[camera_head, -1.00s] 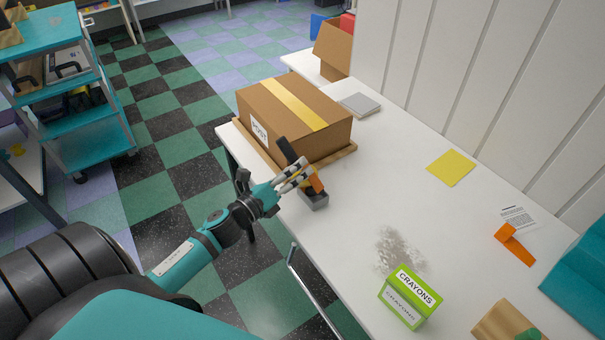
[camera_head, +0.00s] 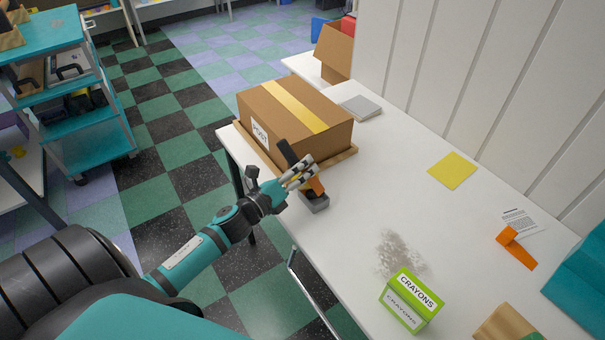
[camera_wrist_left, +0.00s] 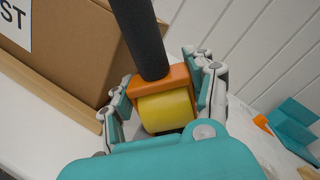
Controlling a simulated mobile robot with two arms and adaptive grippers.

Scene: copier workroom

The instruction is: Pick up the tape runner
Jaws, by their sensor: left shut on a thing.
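The tape runner (camera_head: 317,187) has an orange body and a long black handle; the wrist view shows a yellow tape roll (camera_wrist_left: 167,110) in it. It is near the left edge of the white table, in front of the taped carton. My left gripper (camera_head: 303,174) is shut on the tape runner, with fingers on both sides of the orange body (camera_wrist_left: 180,76) in the wrist view. The handle slants up past the fingers toward the carton. A grey block-like piece (camera_head: 315,203) shows just below the orange body; I cannot tell whether it belongs to the runner. My right gripper is out of view.
The taped cardboard box (camera_head: 294,112) sits on a brown board just behind the gripper. A green crayon box (camera_head: 410,300), a grey smudge, a yellow sheet (camera_head: 452,170) and an orange item (camera_head: 515,247) are on the white table (camera_head: 375,190). The table's middle is clear.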

